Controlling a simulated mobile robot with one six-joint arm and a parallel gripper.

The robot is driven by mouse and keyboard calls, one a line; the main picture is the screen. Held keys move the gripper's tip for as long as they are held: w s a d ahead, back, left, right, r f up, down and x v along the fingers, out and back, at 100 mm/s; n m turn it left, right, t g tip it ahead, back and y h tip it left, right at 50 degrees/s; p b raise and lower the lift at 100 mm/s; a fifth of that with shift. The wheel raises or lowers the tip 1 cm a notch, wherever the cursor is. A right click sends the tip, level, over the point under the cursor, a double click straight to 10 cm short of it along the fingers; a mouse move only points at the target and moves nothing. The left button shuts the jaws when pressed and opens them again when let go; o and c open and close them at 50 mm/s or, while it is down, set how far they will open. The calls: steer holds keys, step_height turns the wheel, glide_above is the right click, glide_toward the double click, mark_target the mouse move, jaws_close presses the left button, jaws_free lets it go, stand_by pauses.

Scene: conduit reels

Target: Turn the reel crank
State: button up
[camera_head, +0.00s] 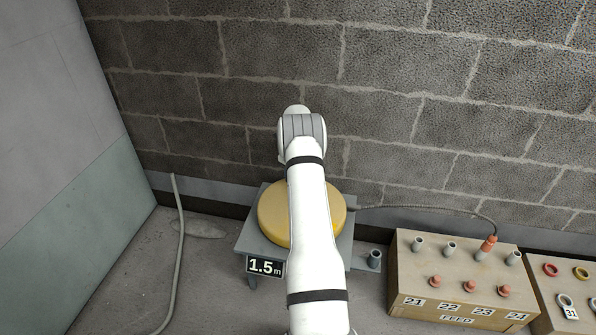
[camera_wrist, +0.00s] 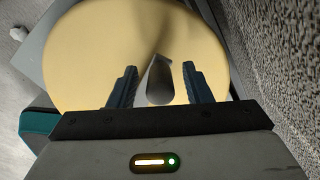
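The yellow reel (camera_head: 272,218) sits flat on a grey stand (camera_head: 248,236) in the head view, partly hidden by my arm. In the wrist view the yellow reel face (camera_wrist: 100,50) fills the upper part. A grey crank handle (camera_wrist: 160,82) stands up from it. My gripper (camera_wrist: 160,75) is open, with one dark finger on each side of the handle and a gap visible on both sides. In the head view my arm hides the gripper and the crank.
A sign reading 1.5 m (camera_head: 265,267) is on the stand's front. A cable runs right from the reel to an orange plug (camera_head: 487,244) on the FEED box (camera_head: 440,285). A block wall (camera_head: 400,110) stands close behind. A loose grey conduit (camera_head: 180,250) is at left.

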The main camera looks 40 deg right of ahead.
steer(key=shift+a+r+p, duration=0.1)
steer(key=shift+r+p, duration=0.8)
steer(key=shift+r, duration=2.95)
